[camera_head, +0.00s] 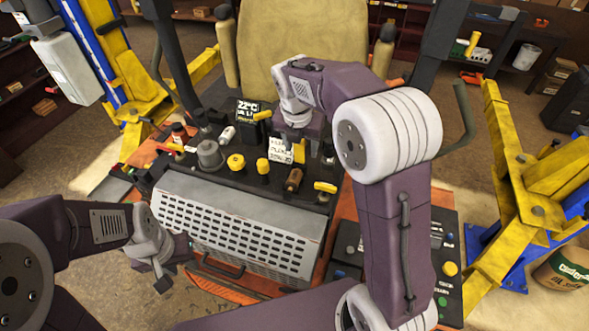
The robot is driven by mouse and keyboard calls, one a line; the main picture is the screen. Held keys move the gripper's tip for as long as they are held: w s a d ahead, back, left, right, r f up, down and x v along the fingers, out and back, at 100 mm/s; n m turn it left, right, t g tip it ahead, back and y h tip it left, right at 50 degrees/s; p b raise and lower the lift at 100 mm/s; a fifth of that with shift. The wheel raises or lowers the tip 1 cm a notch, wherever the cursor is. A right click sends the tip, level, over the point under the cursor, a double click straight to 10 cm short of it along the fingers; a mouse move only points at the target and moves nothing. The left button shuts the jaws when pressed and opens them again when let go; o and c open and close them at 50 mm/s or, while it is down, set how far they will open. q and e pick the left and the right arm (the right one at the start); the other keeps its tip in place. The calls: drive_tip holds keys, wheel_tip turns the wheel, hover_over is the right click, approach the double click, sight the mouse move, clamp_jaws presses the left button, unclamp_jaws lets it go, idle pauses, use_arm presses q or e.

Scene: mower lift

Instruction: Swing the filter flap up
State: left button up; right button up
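The filter flap appears to be the grey perforated panel (240,222) on the front of the mower, hanging down with its slotted face toward me. A dark bar handle (222,267) shows just below its lower edge. My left gripper (172,272) is at the panel's lower left corner; its fingers are dark and small, and I cannot tell whether they touch the panel or how far apart they are. My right gripper (298,150) points down over the engine deck behind the panel, close to a white label; its fingertips are partly hidden.
The black deck (262,178) carries yellow caps, a grey dome and small signs. A tan seat (305,50) stands behind. Yellow lift posts (135,85) and (515,190) flank the mower. A control panel (445,260) with coloured buttons is at right, partly behind my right arm.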

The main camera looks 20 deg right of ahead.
drive_tip(key=shift+a, duration=0.1)
drive_tip(key=shift+r, duration=0.1)
wheel_tip(320, 180, up, 3)
drive_tip(key=shift+f+p, duration=0.15)
drive_tip(key=shift+p, duration=0.7)
drive_tip(key=shift+r, duration=2.1)
use_arm(q)
drive_tip(key=shift+r, duration=0.65)
drive_tip(key=shift+r, duration=1.55)
